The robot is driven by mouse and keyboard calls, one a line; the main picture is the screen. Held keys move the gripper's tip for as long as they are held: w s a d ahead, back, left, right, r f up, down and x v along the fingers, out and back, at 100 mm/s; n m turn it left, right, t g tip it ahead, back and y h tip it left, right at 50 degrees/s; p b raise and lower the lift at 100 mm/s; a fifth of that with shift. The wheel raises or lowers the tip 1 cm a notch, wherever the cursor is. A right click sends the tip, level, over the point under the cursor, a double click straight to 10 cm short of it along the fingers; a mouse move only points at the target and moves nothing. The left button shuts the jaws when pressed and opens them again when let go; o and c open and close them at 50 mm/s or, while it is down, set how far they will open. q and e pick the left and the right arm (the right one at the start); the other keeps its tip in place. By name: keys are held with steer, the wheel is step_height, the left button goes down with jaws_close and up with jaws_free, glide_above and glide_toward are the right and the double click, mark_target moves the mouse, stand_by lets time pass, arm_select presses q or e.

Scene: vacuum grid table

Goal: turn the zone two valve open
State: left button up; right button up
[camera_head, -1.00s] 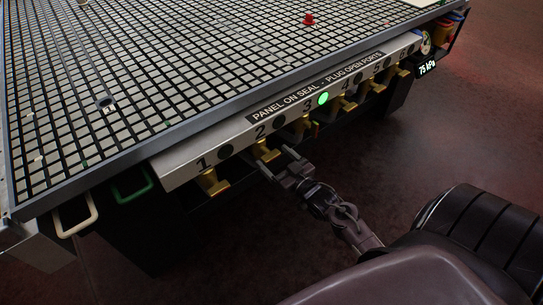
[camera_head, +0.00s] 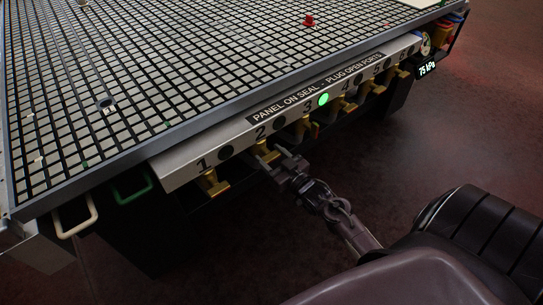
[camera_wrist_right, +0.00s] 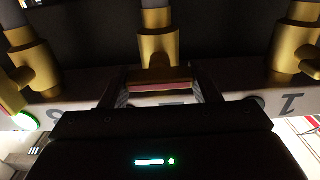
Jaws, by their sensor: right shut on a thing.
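The zone two valve (camera_head: 264,152) is a brass valve under the number 2 on the panel edge. In the right wrist view its brass body (camera_wrist_right: 158,45) is upper middle. My right gripper (camera_head: 276,163) reaches it from the front. In the right wrist view its two fingers (camera_wrist_right: 160,80) stand either side of the valve's handle, shut on it. The round lamp (camera_head: 225,152) left of the number 2 is dark. My left gripper is not in view.
Similar brass valves sit either side: valve one (camera_head: 212,182) at left and valve three (camera_head: 303,125) at right. A lit green lamp (camera_head: 323,99) is beside the number 3. The gridded table top (camera_head: 200,70) overhangs behind. A gauge display (camera_head: 428,68) reads 75 kPa. The floor in front is clear.

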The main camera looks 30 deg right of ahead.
steer(key=shift+n, duration=0.5)
steer(key=shift+n+p, duration=0.4)
steer(key=shift+n, duration=0.2)
steer(key=n, duration=0.2)
steer(key=shift+a+n+p, duration=0.1)
steer(key=shift+n+p, duration=0.2)
steer(key=shift+p, duration=0.05)
steer(key=n, duration=0.2)
steer(key=shift+n+p, duration=0.3)
steer(key=shift+n, duration=0.1)
steer(key=n, duration=0.3)
steer(key=shift+a+f+n+p, duration=0.1)
steer(key=shift+n+p, duration=0.3)
steer(key=n, duration=0.2)
steer(key=shift+n, duration=0.3)
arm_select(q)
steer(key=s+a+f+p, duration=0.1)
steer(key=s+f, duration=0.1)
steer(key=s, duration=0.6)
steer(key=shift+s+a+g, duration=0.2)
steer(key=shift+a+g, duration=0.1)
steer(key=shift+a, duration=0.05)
arm_select(e)
steer(key=shift+f+n, duration=0.2)
steer(key=shift+n, duration=1.8)
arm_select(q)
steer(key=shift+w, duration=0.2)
